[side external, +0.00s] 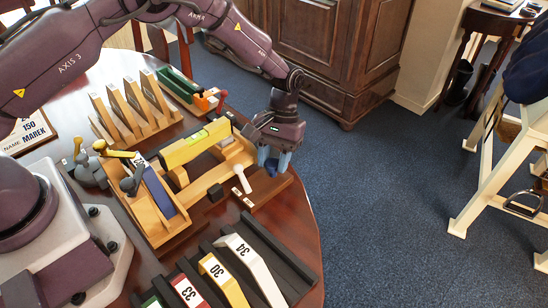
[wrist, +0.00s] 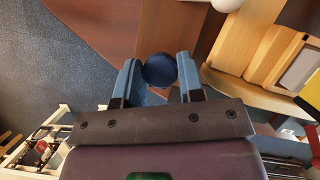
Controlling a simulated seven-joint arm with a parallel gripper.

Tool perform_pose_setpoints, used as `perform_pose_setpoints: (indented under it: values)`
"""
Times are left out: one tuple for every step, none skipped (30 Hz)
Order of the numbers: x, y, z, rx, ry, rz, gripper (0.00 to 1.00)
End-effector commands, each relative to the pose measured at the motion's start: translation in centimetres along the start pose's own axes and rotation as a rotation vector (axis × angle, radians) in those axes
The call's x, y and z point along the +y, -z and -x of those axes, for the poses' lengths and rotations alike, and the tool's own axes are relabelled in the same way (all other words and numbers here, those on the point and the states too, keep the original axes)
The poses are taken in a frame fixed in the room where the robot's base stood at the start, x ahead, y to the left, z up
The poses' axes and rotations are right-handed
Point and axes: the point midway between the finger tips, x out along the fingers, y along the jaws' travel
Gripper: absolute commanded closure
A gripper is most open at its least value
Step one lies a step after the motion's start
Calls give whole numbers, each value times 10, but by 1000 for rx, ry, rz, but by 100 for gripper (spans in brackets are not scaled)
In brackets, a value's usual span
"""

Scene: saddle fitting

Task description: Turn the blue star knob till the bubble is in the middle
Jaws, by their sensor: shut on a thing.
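My gripper (side external: 275,158) is shut on the blue star knob (wrist: 159,69). In the wrist view the round dark-blue knob sits between the two light-blue fingers (wrist: 159,80), with a finger against each side. In the side view the fingers point down at the right end of the wooden fixture and mostly hide the knob. A yellow spirit level (side external: 194,146) lies across the wooden fixture, left of my gripper. Its bubble is too small to make out.
A dark rack with numbered pieces (side external: 246,262) stands at the table's front. A wooden slotted rack (side external: 130,113) stands behind. A white round-headed peg (side external: 241,178) is close to my gripper. The table's right edge (side external: 306,206) is near; blue carpet lies beyond.

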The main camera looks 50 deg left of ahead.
Motion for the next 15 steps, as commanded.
perform_pose_setpoints:
  values:
    - [0,0,1,1,-1,0,88]
    - [0,0,1,1,0,0,88]
    - [0,0,1,1,0,-1,88]
    - [0,0,1,1,0,-1,88]
    - [0,0,1,1,0,-1,88]
    - [0,0,1,1,0,-2,62]
    - [0,0,1,1,1,-2,55]
    - [0,0,1,1,1,-2,48]
    - [0,0,1,1,1,-2,40]
    - [0,0,1,1,1,-3,40]
    - [0,0,1,1,1,-3,40]
    - [0,0,1,1,1,-3,40]
    - [0,0,1,1,1,-3,40]
    - [0,0,1,1,1,-3,40]
    - [0,0,0,1,1,-3,40]
